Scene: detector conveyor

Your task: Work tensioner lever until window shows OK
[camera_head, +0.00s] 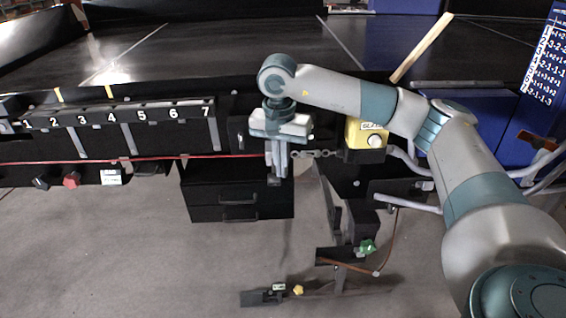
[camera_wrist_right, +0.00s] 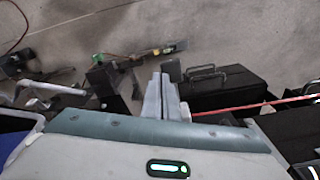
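My right gripper (camera_head: 277,168) points down at the front of the conveyor, where the red cord (camera_head: 150,159) meets a chain (camera_head: 318,154). The chain runs right to a yellow box (camera_head: 365,135) with a label and a round pale face; I cannot read any OK window. The gripper's pale fingers are close together, also in the right wrist view (camera_wrist_right: 166,92), where the red cord (camera_wrist_right: 262,104) comes in from the right towards them. The tensioner lever cannot be made out; the gripper covers that spot. I cannot tell whether anything is between the fingers. My left gripper is not in view.
A black drawer unit (camera_head: 238,205) hangs below the cord. A numbered black rail (camera_head: 125,115) runs left. A black pedal-like bracket with a green part (camera_head: 367,246) sits low on the right. Blue bins (camera_head: 480,112) stand behind my right arm. The floor at left is clear.

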